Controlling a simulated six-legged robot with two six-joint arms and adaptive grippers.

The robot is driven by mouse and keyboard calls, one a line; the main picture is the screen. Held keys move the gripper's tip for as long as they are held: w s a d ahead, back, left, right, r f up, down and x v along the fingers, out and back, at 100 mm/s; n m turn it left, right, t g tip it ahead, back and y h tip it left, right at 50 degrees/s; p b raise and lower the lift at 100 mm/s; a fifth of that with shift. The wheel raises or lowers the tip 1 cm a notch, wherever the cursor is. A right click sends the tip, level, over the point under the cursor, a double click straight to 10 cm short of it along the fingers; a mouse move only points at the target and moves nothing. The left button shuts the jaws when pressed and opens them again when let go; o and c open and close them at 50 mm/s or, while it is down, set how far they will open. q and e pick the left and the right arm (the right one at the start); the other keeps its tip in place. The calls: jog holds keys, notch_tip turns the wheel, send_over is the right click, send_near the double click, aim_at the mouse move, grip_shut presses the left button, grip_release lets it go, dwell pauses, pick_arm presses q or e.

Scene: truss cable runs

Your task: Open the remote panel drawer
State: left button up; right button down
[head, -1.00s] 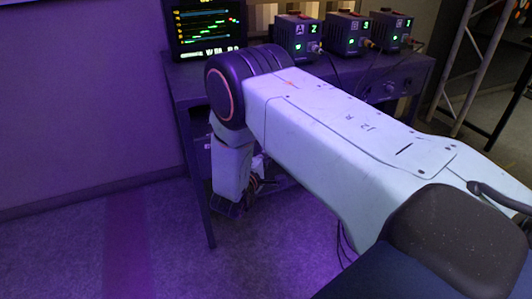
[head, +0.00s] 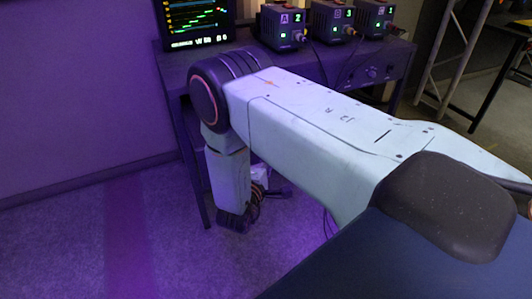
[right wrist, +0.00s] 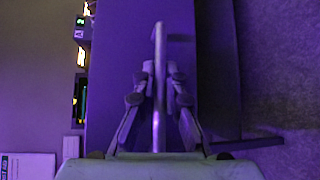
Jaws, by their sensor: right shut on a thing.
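The desk (head: 180,75) stands against the wall, with a dark front panel that carries small knobs (head: 372,72). My right arm crosses in front of this desk, so much of the front is hidden, and I cannot make out the drawer's edges. In the right wrist view, my right gripper (right wrist: 159,88) is shut on a pale bar (right wrist: 159,48) with a short bend at its far end. The bar stands before a broad dark flat surface (right wrist: 120,70), seen sideways. In the head view, the right gripper's fingers cannot be told clearly below the forearm. My left gripper is not in view.
A monitor (head: 197,18) and several instrument boxes (head: 283,27) stand on the desk. The desk's front leg (head: 194,170) is just left of my right forearm. Cables (head: 327,222) hang behind the arm. Floor at the left (head: 80,235) is clear.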

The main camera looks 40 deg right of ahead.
jog(key=s+p, duration=0.1)
jog(key=s, duration=0.1)
jog(key=s+a, duration=0.1)
jog(key=s, duration=0.1)
jog(key=shift+s+p, duration=0.3)
jog(key=shift+p, duration=0.1)
jog(key=c, duration=1.4)
grip_release()
jog(key=shift+a, duration=0.15)
jog(key=v, duration=0.7)
jog(key=shift+s+a, duration=0.1)
jog(key=shift+a, duration=0.05)
